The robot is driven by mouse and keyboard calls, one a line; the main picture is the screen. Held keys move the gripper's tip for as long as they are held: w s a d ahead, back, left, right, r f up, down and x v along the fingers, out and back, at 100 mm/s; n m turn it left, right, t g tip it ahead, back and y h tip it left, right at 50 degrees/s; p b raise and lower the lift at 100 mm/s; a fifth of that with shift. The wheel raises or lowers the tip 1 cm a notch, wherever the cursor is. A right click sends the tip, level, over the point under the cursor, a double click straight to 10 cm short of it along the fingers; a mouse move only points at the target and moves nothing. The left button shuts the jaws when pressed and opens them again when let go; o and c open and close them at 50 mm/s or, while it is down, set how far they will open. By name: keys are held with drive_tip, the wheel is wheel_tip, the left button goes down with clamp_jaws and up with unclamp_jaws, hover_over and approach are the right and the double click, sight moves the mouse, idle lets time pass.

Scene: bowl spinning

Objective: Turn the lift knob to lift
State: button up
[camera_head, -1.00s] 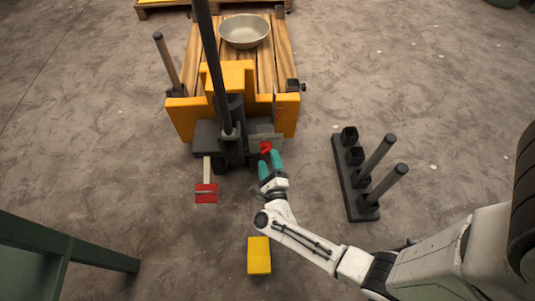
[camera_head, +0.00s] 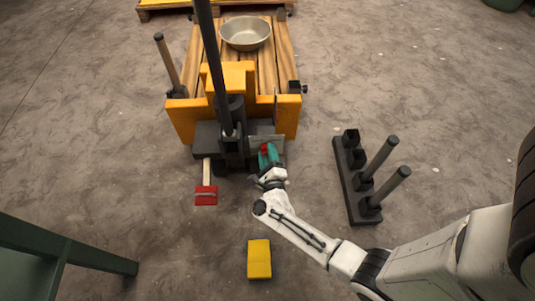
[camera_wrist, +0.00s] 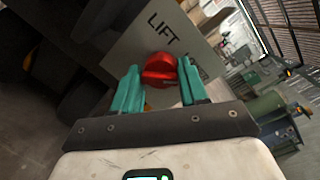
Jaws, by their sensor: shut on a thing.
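The red lift knob (camera_wrist: 160,70) sits on a grey plate (camera_wrist: 122,52) marked "LIFT" in the wrist view. My gripper (camera_wrist: 160,82) has its two teal fingers on either side of the knob and is shut on it. In the head view the knob (camera_head: 265,149) shows as a small red spot between the teal fingers of my gripper (camera_head: 268,155). The plate is at the near right of the orange and black lift cart (camera_head: 182,118). The wrist view is tilted, so the lettering slants. Part of the knob is hidden by the fingers.
A metal bowl (camera_head: 246,34) stands on the cart's wooden deck (camera_head: 264,75). A red pedal (camera_head: 206,195) sticks out at the cart's front. A dark rack with posts (camera_head: 360,185) stands to the right. A yellow block (camera_head: 259,259) lies on the floor. A green table (camera_head: 60,245) is at lower left.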

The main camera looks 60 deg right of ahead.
drive_tip(key=c, duration=0.4)
drive_tip(key=shift+r, duration=0.1)
drive_tip(key=shift+n+p, duration=0.3)
drive_tip(key=shift+p, duration=0.05)
drive_tip(key=n+g+p, duration=0.1)
drive_tip(key=n+p, duration=0.2)
drive_tip(key=n, duration=0.3)
drive_tip(key=n+g+p, duration=0.1)
drive_tip(key=n+p, duration=0.2)
drive_tip(key=n, duration=0.3)
drive_tip(key=shift+w+r, duration=0.15)
drive_tip(key=n+p, duration=0.1)
drive_tip(key=n, duration=0.2)
drive_tip(key=shift+a+n, duration=0.1)
drive_tip(key=shift+n, duration=0.3)
drive_tip(key=shift+w+g, duration=0.1)
drive_tip(key=shift+g, duration=0.2)
